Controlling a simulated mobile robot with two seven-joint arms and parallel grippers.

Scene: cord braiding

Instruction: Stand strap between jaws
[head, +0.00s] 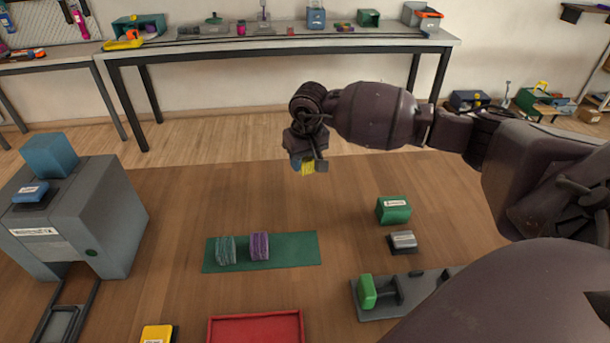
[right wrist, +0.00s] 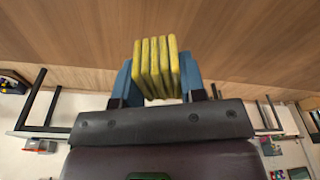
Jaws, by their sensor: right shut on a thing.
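My right gripper (head: 309,163) is shut on a yellow strap (head: 307,168) and holds it in the air above the far part of the table. In the right wrist view the strap (right wrist: 156,68) shows as several upright yellow layers side by side between the two blue fingers (right wrist: 157,82). A grey fixture (head: 400,312) with a green block (head: 367,291) and a dark clamp part lies at the table's right front. My arm partly hides its right end. The strap is well apart from it. My left gripper is not in view.
A red tray (head: 256,317) is at the front. A green box (head: 394,210) and a small grey block (head: 403,242) stand right. A grey machine (head: 108,215) stands left. The table middle is clear.

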